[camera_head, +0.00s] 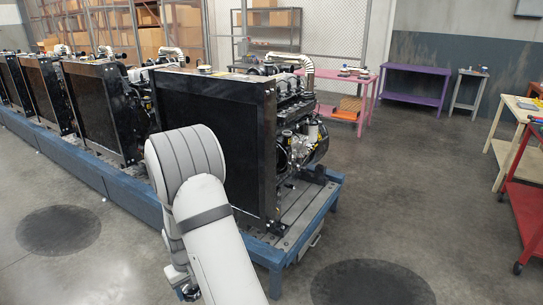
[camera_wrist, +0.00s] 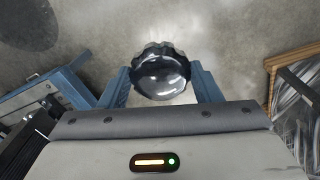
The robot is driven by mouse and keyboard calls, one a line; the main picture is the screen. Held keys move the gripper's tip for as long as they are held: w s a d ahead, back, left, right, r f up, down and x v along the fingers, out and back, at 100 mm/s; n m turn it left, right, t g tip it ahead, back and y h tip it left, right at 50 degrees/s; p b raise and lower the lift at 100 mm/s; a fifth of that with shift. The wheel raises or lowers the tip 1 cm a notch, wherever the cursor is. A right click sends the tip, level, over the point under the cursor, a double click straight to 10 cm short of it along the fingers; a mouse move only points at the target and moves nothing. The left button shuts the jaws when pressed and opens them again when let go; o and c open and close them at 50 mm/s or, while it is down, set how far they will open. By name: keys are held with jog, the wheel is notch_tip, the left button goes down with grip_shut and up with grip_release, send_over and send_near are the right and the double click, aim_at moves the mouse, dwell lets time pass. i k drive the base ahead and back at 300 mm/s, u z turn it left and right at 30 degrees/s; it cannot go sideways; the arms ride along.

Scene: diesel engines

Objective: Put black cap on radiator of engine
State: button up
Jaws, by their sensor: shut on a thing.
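In the wrist view, my gripper (camera_wrist: 161,80) is shut on the black cap (camera_wrist: 160,73), a round glossy cap with a scalloped edge held between the two blue fingers. The nearest engine's radiator (camera_head: 210,135) is a large upright black panel on a blue platform. A small round fitting (camera_head: 205,69) shows on the radiator's top edge. The held cap is apart from the radiator.
More engines with black radiators (camera_head: 95,105) stand in a row to the left on the blue platform (camera_head: 110,180). A pink table (camera_head: 362,84), a purple table (camera_head: 415,85) and a red cart (camera_head: 525,205) stand behind and to the right. The floor in front is clear.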

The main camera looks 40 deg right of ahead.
aim_at(241, 77)
jog(key=u, duration=0.1)
jog(key=i, duration=0.15)
jog(key=z, duration=1.25)
jog(key=k, duration=0.35)
jog(key=z, duration=0.35)
jog(key=i, duration=0.5)
jog(key=z, duration=0.1)
